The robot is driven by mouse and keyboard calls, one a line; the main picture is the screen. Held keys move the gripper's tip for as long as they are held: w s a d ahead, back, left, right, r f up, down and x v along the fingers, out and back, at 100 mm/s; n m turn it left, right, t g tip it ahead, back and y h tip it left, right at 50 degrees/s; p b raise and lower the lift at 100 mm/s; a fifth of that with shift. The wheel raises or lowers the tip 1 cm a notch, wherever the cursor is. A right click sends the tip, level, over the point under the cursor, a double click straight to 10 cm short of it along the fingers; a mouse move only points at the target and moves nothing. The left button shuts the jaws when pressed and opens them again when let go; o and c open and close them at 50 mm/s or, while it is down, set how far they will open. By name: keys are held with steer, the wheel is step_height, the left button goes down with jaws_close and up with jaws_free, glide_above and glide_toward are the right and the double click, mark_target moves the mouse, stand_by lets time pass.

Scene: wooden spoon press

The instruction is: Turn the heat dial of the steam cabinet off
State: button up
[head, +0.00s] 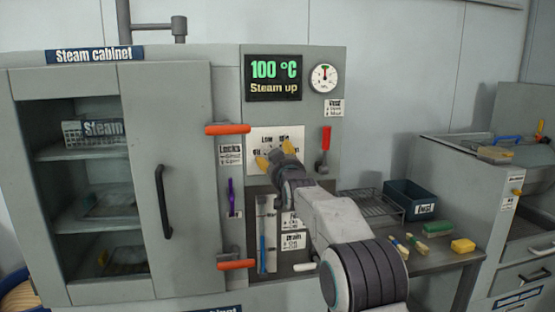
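The steam cabinet (140,80) fills the left and middle of the head view. Its display (273,78) reads 100 °C and "Steam up". The white plate of the heat dial (296,134) is on the control panel below the display, with "LOW" and part of another word legible. My gripper (275,154) is in front of this plate, its two yellow fingertips apart, one at left and one at upper right. It covers the dial's knob, so the knob's setting is hidden. I cannot tell whether the fingers touch or clasp the knob.
Orange-handled door locks (228,129) (237,265) stick out left of the dial. A red lever (326,139) is close at right, below a round gauge (323,78). A purple handle (231,197) and a blue-marked sight tube (263,237) are below. A bench at right holds a dark bin (410,197).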

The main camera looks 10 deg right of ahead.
steer(key=c, duration=1.2)
